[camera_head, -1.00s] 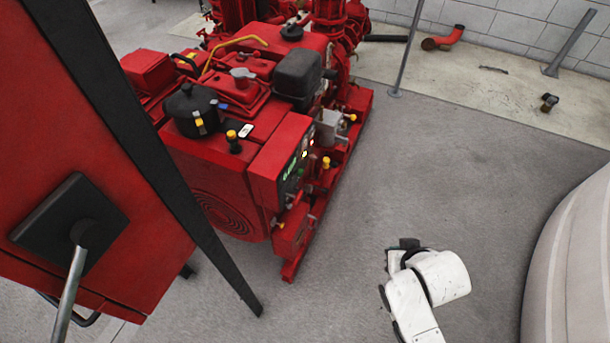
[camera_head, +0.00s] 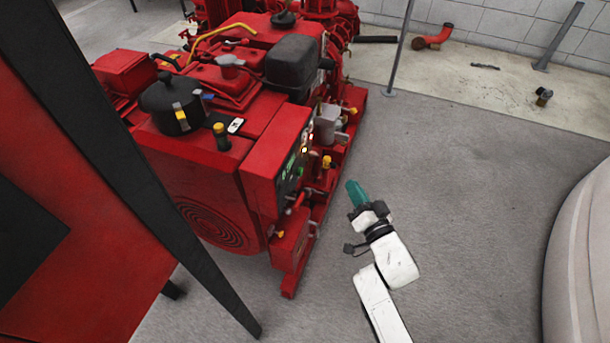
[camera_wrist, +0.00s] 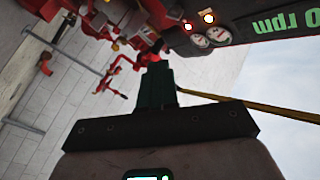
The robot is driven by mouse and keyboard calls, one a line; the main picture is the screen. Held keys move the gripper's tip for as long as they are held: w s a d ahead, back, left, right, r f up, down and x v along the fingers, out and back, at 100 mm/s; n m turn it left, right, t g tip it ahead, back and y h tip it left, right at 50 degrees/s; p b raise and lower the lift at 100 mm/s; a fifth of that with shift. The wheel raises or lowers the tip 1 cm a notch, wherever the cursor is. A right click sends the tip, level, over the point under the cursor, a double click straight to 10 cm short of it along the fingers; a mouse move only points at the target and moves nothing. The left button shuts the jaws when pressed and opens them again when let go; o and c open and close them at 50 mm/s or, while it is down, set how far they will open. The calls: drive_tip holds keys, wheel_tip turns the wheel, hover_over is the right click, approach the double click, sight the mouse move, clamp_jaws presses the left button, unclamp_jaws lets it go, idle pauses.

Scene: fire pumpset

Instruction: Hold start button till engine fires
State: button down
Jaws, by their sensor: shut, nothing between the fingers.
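The red engine pumpset (camera_head: 215,160) stands left of centre in the head view. Its control panel (camera_head: 292,165) is on the right-hand side, with a green display and small lit lamps. In the wrist view the panel (camera_wrist: 245,30) is upside down, with two round gauges, a red lamp, an orange lamp and a green "0 rpm" readout. I cannot pick out the start button. My gripper (camera_head: 356,193) has teal fingers, shut and empty, right of the panel and apart from it. The fingers (camera_wrist: 157,85) also show in the wrist view.
A red cabinet (camera_head: 70,240) with a black frame post fills the left foreground. A thin grey post (camera_head: 400,45) stands behind the pumpset. A pale rounded tank (camera_head: 585,260) is at the right edge. Grey floor (camera_head: 470,170) is clear between them.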

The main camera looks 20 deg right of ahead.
sight(301, 172)
drive_tip(key=shift+w+a+t+y, duration=0.2)
drive_tip(key=shift+a+t+y, duration=0.2)
drive_tip(key=shift+a, duration=0.1)
drive_tip(key=w+a+b, duration=0.5)
drive_tip(key=a+b, duration=0.2)
drive_tip(key=b, duration=0.2)
idle(0.4)
drive_tip(key=shift+w, duration=0.1)
idle(1.7)
drive_tip(key=shift+w+a+p, duration=0.25)
drive_tip(key=shift+a+p, duration=0.05)
drive_tip(key=shift+a, duration=0.1)
